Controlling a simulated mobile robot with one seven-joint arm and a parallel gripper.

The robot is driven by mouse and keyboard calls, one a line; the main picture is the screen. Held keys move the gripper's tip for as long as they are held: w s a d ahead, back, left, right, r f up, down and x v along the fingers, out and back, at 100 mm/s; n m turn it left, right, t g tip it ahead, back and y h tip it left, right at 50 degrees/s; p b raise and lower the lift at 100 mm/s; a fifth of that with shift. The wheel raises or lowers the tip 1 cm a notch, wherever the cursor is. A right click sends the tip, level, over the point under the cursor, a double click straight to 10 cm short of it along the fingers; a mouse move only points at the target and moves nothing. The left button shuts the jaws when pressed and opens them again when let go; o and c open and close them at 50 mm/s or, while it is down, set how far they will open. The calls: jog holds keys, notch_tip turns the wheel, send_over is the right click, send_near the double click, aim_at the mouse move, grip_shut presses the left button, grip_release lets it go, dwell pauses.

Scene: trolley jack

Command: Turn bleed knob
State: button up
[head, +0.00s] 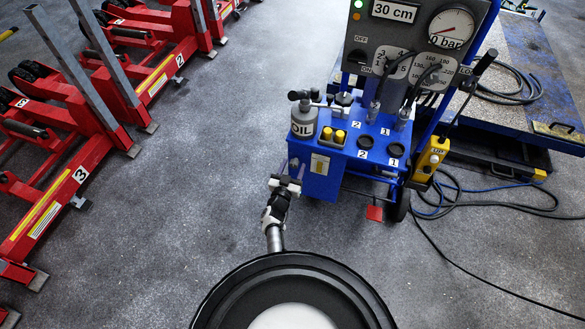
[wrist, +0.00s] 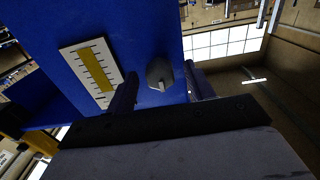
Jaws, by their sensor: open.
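The bleed knob (wrist: 160,73) is a small grey pointed knob on the blue front panel (wrist: 150,28) of the trolley, seen in the wrist view. My gripper (head: 286,183) is at the lower left of the blue trolley cabinet (head: 318,186) in the head view. Its two dark fingers are open and apart in the wrist view, one to the left of the knob and one to the right. The knob appears in the gap between them. I cannot tell whether either finger touches it. In the head view I cannot make out the knob.
A level gauge (wrist: 91,72) with a yellow strip is left of the knob. An oil bottle (head: 304,119) stands on the trolley top below the gauge panel (head: 418,45). Red numbered jacks (head: 75,150) stand at left. Cables (head: 450,205) lie at right. Grey floor between is clear.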

jog(key=p+v, duration=0.2)
jog(key=v, duration=1.2)
jog(key=shift+w, duration=0.1)
